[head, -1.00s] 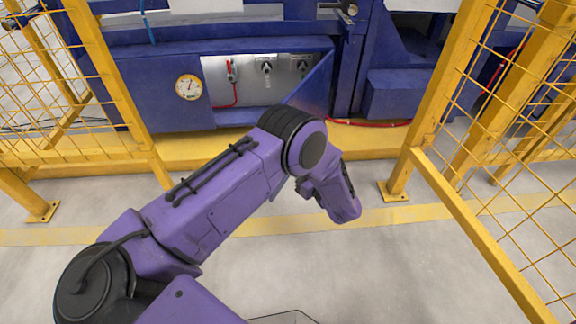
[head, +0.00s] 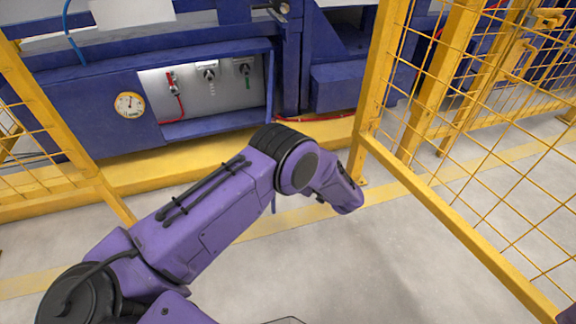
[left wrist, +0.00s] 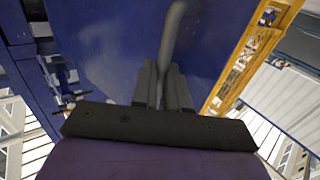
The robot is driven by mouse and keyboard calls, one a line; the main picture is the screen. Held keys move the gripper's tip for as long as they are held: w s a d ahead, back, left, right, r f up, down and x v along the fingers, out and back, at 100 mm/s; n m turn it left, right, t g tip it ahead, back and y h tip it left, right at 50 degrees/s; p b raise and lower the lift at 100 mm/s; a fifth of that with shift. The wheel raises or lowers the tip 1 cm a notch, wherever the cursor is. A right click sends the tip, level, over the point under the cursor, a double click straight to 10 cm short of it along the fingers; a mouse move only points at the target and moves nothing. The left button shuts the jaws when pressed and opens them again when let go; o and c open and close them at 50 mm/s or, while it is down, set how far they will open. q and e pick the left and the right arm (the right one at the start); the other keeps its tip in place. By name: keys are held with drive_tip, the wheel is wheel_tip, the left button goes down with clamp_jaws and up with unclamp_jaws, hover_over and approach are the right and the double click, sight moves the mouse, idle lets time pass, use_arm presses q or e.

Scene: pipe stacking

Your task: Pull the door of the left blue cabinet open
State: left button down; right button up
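The blue cabinet (head: 228,124) stands at the upper middle of the head view, its recess exposing a light back panel with small valves. Its door (head: 269,85) stands swung out, seen almost edge-on at the right side of the recess, partly behind my left arm. In the left wrist view the door's blue face (left wrist: 115,45) fills the upper middle, with a grey curved handle (left wrist: 172,35) on it. My left gripper (left wrist: 161,88) has its two dark fingers closed around the handle. In the head view my arm hides this grip. My right gripper is out of view.
A round gauge (head: 130,104) is on the blue front left of the recess. Yellow mesh fences (head: 455,205) stand at right and left (head: 50,125). A red hose (head: 315,117) lies along the cabinet's foot. Grey floor (head: 375,270) in front is clear.

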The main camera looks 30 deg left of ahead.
use_arm(q)
drive_tip(key=c, duration=1.1)
unclamp_jaws()
drive_tip(key=shift+w+a+r, duration=0.25)
drive_tip(key=shift+w+a, duration=0.1)
drive_tip(key=shift+w, duration=0.25)
drive_tip(key=shift+c, duration=0.2)
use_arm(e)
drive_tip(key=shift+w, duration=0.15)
use_arm(q)
drive_tip(key=shift+s+d+f, duration=0.15)
drive_tip(key=shift+s+d, duration=0.05)
drive_tip(key=s+d+p, duration=0.1)
drive_tip(key=d+p, duration=0.1)
drive_tip(key=d, duration=0.8)
drive_tip(key=shift+s+d, duration=0.2)
drive_tip(key=shift+d, duration=0.05)
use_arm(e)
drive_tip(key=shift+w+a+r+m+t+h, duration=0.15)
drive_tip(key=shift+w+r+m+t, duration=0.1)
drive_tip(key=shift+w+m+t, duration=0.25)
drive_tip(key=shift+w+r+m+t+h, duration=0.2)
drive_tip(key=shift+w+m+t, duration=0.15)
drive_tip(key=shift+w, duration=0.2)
